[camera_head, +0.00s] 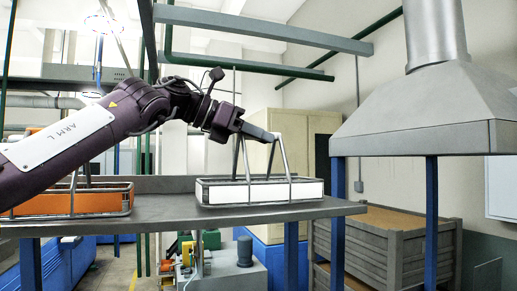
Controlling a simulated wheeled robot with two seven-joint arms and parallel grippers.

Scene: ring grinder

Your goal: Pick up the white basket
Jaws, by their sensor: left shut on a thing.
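The white basket (265,192) is a low tray with a white front panel and a grey metal wire frame. It appears upright at the right part of the grey shelf (165,210); I cannot see clearly whether its underside touches the shelf. Its tall metal handle rods rise above it. My left gripper (272,137) is above the basket, shut on the top of its handle. My left arm comes in from the left. My right gripper is not in view.
An orange basket (100,203) in a similar frame stands on the shelf at the left, below my left arm. A grey hood (425,118) on blue posts stands at the right. A grey crate (385,252) is below it. The shelf is bare between the baskets.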

